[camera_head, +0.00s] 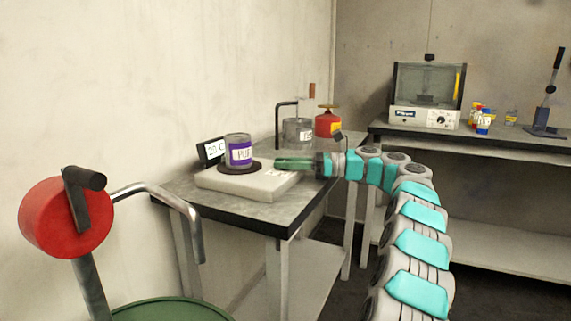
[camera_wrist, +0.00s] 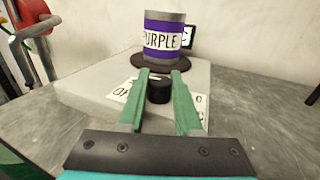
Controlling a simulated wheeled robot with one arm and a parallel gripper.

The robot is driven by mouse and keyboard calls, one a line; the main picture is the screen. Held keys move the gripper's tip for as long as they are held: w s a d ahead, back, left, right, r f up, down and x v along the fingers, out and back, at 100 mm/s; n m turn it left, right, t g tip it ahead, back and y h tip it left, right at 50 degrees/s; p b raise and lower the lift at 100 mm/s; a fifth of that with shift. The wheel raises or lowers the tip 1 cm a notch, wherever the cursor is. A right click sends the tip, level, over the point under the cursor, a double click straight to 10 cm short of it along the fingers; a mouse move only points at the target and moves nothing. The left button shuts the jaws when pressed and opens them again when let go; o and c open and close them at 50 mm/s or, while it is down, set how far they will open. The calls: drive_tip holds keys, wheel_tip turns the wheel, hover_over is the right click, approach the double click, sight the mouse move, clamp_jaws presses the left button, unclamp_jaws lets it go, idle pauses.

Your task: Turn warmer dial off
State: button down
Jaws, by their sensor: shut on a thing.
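The warmer (camera_head: 255,185) is a pale flat block on the grey table, with a dark round plate on top. A purple-labelled can (camera_head: 238,151) stands upright on that plate; it also shows in the wrist view (camera_wrist: 164,40). The black dial (camera_wrist: 159,89) is at the front of the warmer, in front of the can, with a white label partly hidden around it. My gripper (camera_wrist: 160,84) has its green fingers on both sides of the dial, shut on it. In the head view my gripper (camera_head: 290,163) reaches in from the right, and the dial is hidden.
A small display (camera_head: 211,151) reading about 23 C stands behind the warmer. A grey can (camera_head: 297,133) and a red container (camera_head: 328,122) stand farther back on the table. A red reel (camera_head: 60,217) and a bent metal pipe (camera_head: 175,200) are at the left front.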

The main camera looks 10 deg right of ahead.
drive_tip(key=shift+n+g, duration=0.3)
drive_tip(key=shift+g, duration=0.2)
idle(1.0)
drive_tip(key=c, duration=0.6)
unclamp_jaws()
drive_tip(key=shift+a, duration=0.1)
drive_tip(key=v, duration=0.6)
drive_tip(key=shift+f, duration=0.1)
drive_tip(key=shift+v, duration=0.95)
